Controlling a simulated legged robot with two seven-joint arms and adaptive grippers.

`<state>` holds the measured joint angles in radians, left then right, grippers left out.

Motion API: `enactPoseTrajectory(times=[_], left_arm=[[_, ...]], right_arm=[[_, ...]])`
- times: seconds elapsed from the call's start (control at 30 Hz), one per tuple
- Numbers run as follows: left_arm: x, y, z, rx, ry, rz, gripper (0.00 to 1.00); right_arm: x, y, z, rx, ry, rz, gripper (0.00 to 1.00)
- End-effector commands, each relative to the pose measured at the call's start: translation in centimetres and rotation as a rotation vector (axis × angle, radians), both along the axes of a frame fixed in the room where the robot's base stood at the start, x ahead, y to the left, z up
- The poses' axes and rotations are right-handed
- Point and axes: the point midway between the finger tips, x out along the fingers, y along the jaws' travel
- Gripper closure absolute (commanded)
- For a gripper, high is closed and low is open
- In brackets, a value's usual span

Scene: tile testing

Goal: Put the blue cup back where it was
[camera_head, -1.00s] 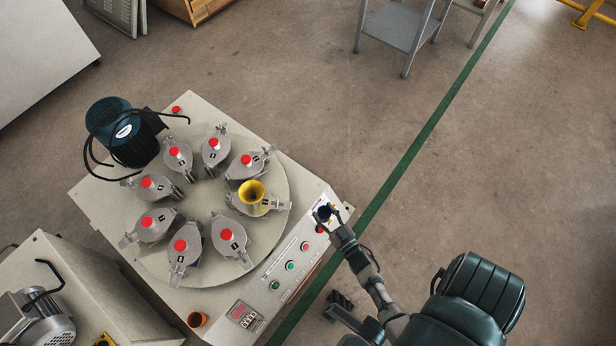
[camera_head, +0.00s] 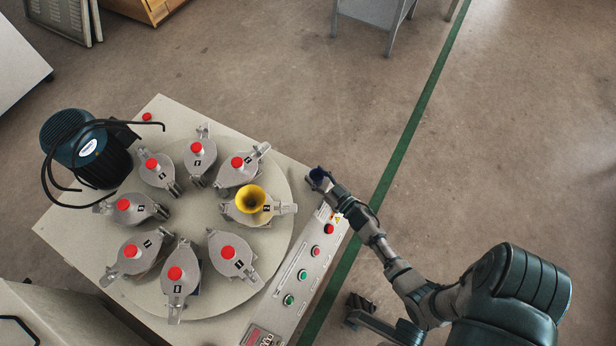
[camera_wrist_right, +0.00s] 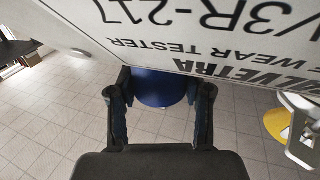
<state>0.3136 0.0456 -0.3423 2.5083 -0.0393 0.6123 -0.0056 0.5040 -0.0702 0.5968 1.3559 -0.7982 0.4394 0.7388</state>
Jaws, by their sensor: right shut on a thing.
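The blue cup (camera_head: 317,175) is small and dark blue in the head view, at the tip of my right arm. My right gripper (camera_head: 320,179) is shut on it, over the right corner of the machine's top. In the right wrist view the blue cup (camera_wrist_right: 160,88) sits between the two fingers of my right gripper (camera_wrist_right: 160,108), partly hidden by the machine's panel edge above. I cannot tell whether the cup touches the machine. My left gripper is not in view.
The machine (camera_head: 158,108) carries a round plate with several grey clamps with red knobs. A yellow funnel (camera_head: 250,199) stands in one clamp, left of my right gripper. A button panel (camera_head: 302,262) lies along the near right edge. A dark motor (camera_head: 85,148) is at the back left.

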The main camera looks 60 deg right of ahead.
Motion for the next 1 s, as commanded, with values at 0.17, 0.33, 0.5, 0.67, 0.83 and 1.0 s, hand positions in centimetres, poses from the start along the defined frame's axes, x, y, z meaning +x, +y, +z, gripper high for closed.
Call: enactPoseTrajectory(times=[0.17, 0.33, 0.5, 0.67, 0.83, 1.0], left_arm=[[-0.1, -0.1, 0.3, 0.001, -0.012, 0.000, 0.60], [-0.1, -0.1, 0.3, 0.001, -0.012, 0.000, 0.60], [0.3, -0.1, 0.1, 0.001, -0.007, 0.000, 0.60], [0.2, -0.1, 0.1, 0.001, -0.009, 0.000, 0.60], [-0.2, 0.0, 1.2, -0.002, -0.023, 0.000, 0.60], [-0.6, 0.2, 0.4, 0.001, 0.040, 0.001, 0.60]], right_arm=[[0.0, 0.1, -0.3, 0.002, 0.002, 0.000, 0.93], [0.0, 0.1, -0.3, 0.001, 0.001, 0.000, 0.28], [0.0, 0.1, -0.2, 0.001, 0.001, 0.000, 0.26], [0.0, 0.1, -0.2, 0.001, 0.000, 0.000, 0.26], [-1.6, 0.6, 0.2, 0.001, -0.002, 0.000, 0.26], [-5.2, 1.7, 0.4, 0.003, -0.005, 0.000, 0.26]])
